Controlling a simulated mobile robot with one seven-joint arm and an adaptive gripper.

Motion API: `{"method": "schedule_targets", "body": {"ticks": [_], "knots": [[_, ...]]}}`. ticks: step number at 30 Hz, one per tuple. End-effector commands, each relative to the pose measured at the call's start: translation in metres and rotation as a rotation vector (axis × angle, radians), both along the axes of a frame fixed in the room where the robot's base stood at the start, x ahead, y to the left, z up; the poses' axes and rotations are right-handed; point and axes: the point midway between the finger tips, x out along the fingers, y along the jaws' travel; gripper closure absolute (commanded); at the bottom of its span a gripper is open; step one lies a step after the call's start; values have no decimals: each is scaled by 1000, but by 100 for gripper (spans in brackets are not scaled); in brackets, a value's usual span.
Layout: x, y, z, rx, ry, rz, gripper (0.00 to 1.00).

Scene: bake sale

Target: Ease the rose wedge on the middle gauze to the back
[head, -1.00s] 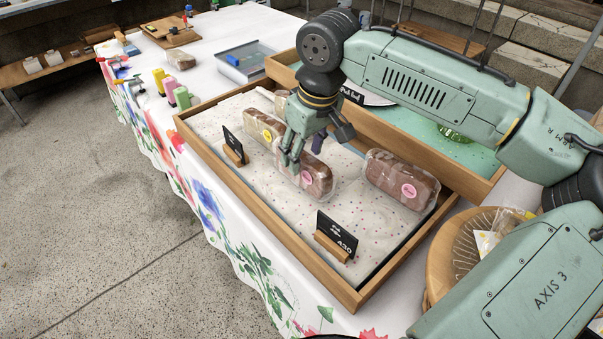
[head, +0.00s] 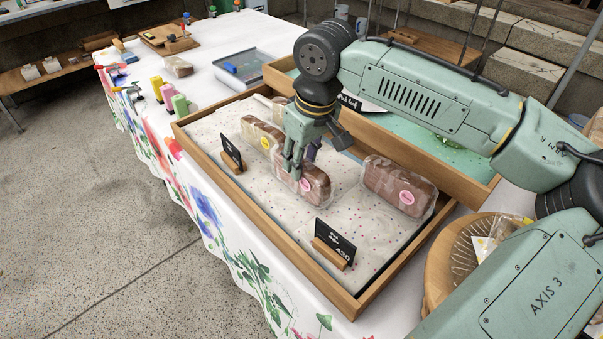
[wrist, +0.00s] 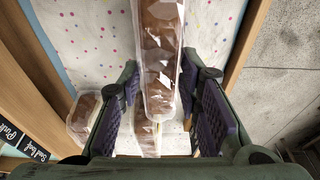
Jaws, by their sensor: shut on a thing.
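A wrapped brown loaf with a pink round sticker (head: 318,186) is in the middle of the front wooden tray, on speckled white cloth (head: 372,240). I take it as the rose wedge; it looks like a whole loaf. My gripper (head: 292,170) reaches down over it from above and is shut on it, near its left end. In the wrist view the loaf (wrist: 160,60) runs lengthwise between the purple finger pads. The fingers hide part of its sides. I cannot tell whether it touches the cloth.
A yellow-stickered loaf (head: 257,133) lies close to the left, and another pink-stickered loaf (head: 385,180) to the right. Black signs (head: 334,242) stand along the tray's front (head: 290,255). A second tray (head: 460,160) adjoins behind. Bare cloth shows toward the front right.

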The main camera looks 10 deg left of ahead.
Motion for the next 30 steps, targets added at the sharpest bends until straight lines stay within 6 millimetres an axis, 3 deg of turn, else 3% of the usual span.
{"method": "schedule_targets", "body": {"ticks": [17, 30], "knots": [[0, 0, 2, 1, -1, 0, 79], [17, -11, 3, 2, 0, -2, 79]]}}
